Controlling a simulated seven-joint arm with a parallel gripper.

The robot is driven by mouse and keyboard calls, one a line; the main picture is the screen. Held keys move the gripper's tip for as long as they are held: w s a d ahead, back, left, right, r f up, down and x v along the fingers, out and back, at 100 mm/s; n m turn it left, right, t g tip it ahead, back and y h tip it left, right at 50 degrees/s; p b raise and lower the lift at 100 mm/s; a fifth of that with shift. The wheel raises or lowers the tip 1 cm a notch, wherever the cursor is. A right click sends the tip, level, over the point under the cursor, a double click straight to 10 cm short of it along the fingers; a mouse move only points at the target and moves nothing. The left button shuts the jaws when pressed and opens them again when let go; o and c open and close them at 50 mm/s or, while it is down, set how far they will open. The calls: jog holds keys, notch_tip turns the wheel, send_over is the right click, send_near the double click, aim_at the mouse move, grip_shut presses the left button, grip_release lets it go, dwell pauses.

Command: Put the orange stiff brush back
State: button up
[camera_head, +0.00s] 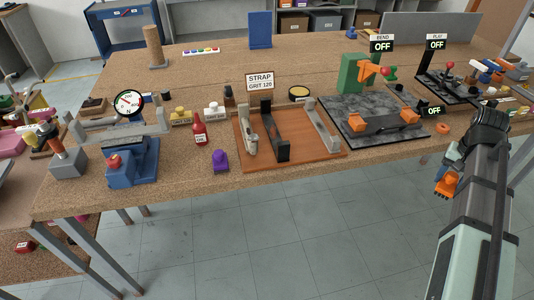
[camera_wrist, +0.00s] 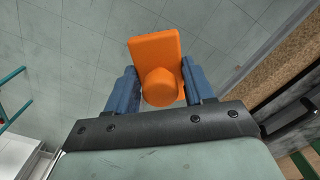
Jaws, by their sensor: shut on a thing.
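My gripper (camera_head: 442,176) hangs off the front right of the workbench, over the grey floor. It is shut on an orange thing (camera_head: 447,186), which I take to be the stiff brush. In the wrist view the orange brush (camera_wrist: 154,50) shows as a flat block with a round knob, between the two blue fingers of my gripper (camera_wrist: 160,84). No bristles can be made out. Nothing else touches the brush. I cannot tell which place on the bench belongs to it.
The bench (camera_head: 215,60) is crowded along its front: a blue vise-like block (camera_head: 135,165), a red bottle (camera_head: 199,130), a wooden strap board (camera_head: 305,148) and a dark stone slab (camera_head: 350,118) with orange-ended parts. Several coloured tools (camera_head: 490,72) lie at the right. The floor before the bench is clear.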

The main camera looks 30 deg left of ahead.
jog(key=s+a+r+n, duration=0.1)
jog(key=s+a+r, duration=0.15)
jog(key=a, duration=0.75)
jog(key=s+a+r+n, duration=0.15)
jog(key=a+r, duration=0.25)
jog(key=a, duration=0.7)
jog(key=s+a+r+n, duration=0.1)
jog(key=a+r, duration=0.2)
jog(key=a, duration=0.7)
jog(key=s+a+r+n, duration=0.2)
jog(key=s+a, duration=0.7)
jog(key=a, duration=0.4)
jog(key=s+a+r+n, duration=0.1)
jog(key=s+a+n, duration=0.2)
jog(key=s+a, duration=0.85)
jog(key=s+a+r+n, duration=0.2)
jog(key=s+a, duration=0.5)
jog(key=a, duration=0.9)
notch_tip(320, 180, down, 18)
jog(key=shift+w+f, duration=0.1)
jog(key=shift+w, duration=0.05)
jog(key=shift+f, duration=0.1)
jog(key=o, duration=1)
